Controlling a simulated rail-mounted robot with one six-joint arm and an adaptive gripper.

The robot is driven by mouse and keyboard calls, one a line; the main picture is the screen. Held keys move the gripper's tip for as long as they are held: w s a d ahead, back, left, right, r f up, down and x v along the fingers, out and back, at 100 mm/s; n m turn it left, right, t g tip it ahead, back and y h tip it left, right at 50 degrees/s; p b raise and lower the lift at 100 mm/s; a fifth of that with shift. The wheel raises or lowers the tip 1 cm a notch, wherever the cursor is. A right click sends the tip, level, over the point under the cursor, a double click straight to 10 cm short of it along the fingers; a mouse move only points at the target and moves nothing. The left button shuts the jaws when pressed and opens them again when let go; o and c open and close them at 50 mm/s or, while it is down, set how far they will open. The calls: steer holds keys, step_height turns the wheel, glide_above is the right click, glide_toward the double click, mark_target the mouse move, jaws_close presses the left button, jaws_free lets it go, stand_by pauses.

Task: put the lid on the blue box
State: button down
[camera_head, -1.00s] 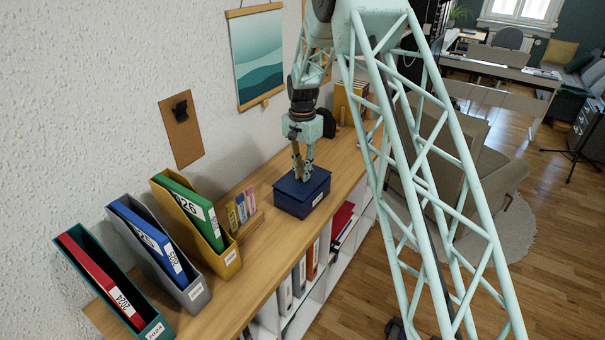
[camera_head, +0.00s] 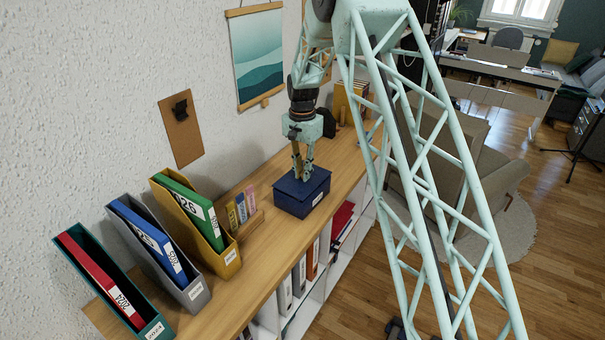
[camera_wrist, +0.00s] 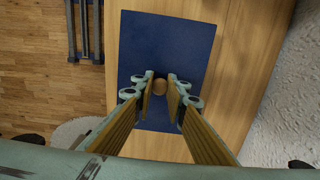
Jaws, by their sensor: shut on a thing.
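The blue box (camera_head: 301,199) stands on the wooden shelf top with a white label on its front. Its dark blue lid (camera_head: 309,181) lies over the top of the box in the head view. In the wrist view the lid (camera_wrist: 190,45) fills the middle as a blue rectangle with a round wooden knob (camera_wrist: 160,87). My gripper (camera_head: 303,178) points down over the lid, and its fingers (camera_wrist: 160,90) are closed around the knob. Whether the lid is fully seated on the rim is too small to tell.
The wooden shelf top (camera_head: 262,243) runs along the wall. Small colored booklets (camera_head: 241,207) stand left of the box, with a yellow file holder (camera_head: 228,262) and more holders nearer.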

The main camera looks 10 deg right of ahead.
stand_by(0.8)
steer(key=c, duration=2.5)
jaws_free()
steer(key=shift+o, duration=0.4)
steer(key=o, duration=0.4)
steer(key=shift+r, duration=0.1)
steer(key=shift+r+p, duration=1.25)
steer(key=shift+r, duration=2.1)
steer(key=shift+c, duration=0.3)
